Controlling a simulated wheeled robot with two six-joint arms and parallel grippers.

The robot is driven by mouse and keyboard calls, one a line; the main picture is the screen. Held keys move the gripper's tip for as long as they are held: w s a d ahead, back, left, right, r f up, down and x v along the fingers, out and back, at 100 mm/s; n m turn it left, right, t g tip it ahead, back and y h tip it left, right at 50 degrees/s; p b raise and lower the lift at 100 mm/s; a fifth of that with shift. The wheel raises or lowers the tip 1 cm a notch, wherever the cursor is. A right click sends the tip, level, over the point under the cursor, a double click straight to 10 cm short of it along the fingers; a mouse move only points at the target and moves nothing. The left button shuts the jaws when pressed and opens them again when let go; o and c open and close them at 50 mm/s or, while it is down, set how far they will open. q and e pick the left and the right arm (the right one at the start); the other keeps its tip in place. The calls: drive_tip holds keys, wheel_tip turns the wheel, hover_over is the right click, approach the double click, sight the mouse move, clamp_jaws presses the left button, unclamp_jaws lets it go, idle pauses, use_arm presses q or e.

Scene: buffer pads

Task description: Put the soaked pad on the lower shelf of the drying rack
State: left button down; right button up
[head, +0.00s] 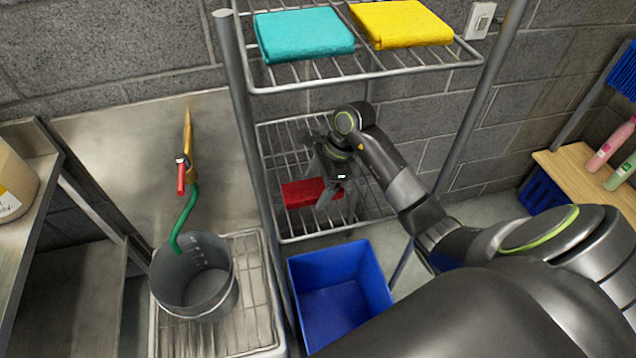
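A red pad (299,194) lies flat at the lower wire shelf (289,237) of the drying rack, toward its front left. My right gripper (330,194) reaches in between the two shelves from the right and points down at the right end of the pad. Its fingers overlap the pad in the head view and hide part of it. I cannot tell whether they touch or pinch it. My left gripper is out of view.
The upper shelf (300,83) holds a teal pad (303,34) and a yellow pad (402,23). A blue bin (340,292) stands below the rack. A grey bucket (196,278) with a green hose (184,218) sits left. A wooden bench (585,176) with bottles is right.

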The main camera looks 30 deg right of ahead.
drive_tip(key=shift+r, duration=0.2)
drive_tip(key=p+v, duration=0.5)
drive_tip(key=v, duration=0.7)
drive_tip(key=shift+f, duration=0.1)
